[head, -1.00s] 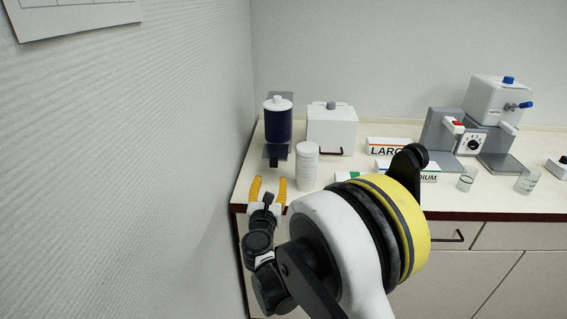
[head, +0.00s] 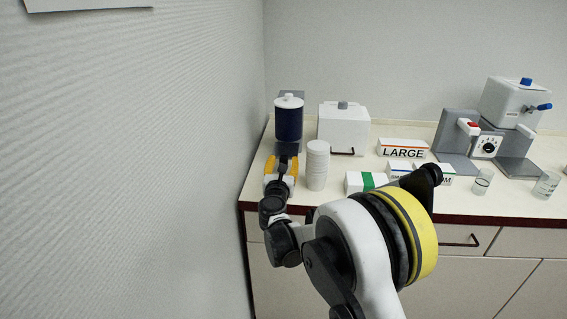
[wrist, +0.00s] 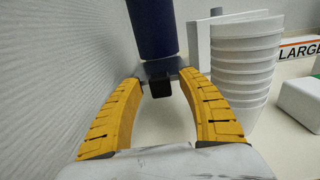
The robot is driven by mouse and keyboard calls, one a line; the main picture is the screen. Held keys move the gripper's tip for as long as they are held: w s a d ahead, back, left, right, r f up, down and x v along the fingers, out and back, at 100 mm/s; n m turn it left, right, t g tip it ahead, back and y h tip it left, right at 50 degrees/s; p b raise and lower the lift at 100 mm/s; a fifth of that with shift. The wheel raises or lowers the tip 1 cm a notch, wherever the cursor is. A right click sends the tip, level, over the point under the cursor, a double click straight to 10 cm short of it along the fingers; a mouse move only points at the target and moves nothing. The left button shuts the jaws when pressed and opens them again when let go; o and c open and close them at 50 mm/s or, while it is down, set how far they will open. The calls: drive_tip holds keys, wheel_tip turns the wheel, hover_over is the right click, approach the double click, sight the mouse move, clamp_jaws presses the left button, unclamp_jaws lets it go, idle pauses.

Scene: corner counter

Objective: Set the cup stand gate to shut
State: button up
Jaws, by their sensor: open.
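A dark blue canister with a white lid (head: 289,120) stands on a grey stand at the counter's left end. Its lower part also shows in the wrist view (wrist: 153,28). A small black block (wrist: 160,86), which looks like the gate's handle, sticks out from the grey plate (wrist: 150,69) under the canister. My gripper (wrist: 160,81) is open, with its yellow fingers on either side of the block and a gap on both sides. In the head view my gripper (head: 282,163) is just in front of the stand and partly hides its lower part. I cannot tell the gate's position.
A stack of white cups (head: 317,165) stands close to the right of my gripper. The wall (head: 150,150) is close on the left. A white box (head: 343,125) stands behind the cups. Labelled boxes, including LARGE (head: 402,150), lie further right.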

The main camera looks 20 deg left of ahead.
sight(286, 146)
clamp_jaws()
drive_tip(key=x, duration=0.9)
drive_tip(key=shift+w, duration=0.4)
unclamp_jaws()
drive_tip(key=shift+w, duration=0.1)
